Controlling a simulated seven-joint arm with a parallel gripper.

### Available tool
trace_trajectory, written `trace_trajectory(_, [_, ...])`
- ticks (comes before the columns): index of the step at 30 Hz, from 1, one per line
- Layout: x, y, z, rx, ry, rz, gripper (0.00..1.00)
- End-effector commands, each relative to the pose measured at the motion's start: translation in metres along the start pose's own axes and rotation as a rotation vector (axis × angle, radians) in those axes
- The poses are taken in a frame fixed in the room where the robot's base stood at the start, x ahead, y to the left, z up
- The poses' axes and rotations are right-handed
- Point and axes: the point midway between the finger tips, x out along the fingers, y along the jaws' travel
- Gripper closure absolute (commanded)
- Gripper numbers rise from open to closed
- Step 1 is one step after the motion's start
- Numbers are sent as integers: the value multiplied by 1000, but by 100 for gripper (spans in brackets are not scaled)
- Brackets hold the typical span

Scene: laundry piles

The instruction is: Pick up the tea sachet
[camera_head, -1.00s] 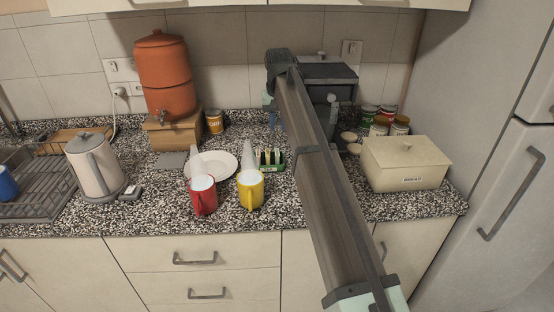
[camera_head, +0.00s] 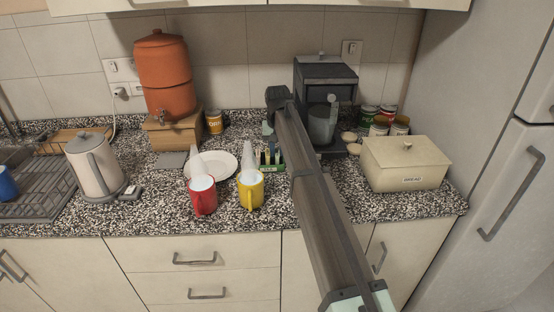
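Several tea sachets (camera_head: 267,157) stand in a small green box (camera_head: 270,168) on the counter, behind and right of the yellow mug. My gripper (camera_head: 271,142) points down just above and behind the box, at the far end of my arm. Its fingers are small and partly hidden by the arm. I cannot tell whether they are open or touch a sachet.
A yellow mug (camera_head: 250,193) and a red mug (camera_head: 203,199) with steam stand in front, near a white plate (camera_head: 226,164). A coffee machine (camera_head: 325,80) stands behind my arm, and a bread box (camera_head: 404,165) is to the right.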

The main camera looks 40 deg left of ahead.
Motion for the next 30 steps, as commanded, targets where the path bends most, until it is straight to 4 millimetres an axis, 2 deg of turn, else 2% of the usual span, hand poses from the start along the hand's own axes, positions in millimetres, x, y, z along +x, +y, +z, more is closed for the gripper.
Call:
trace_trajectory(7, [2,0,0,0,1,0,78])
trace_trajectory(14, [2,0,0,0,1,0,100])
trace_trajectory(25, [1,0,0,0,1,0,100])
trace_trajectory(30, [-13,0,-3,0,2,0,100])
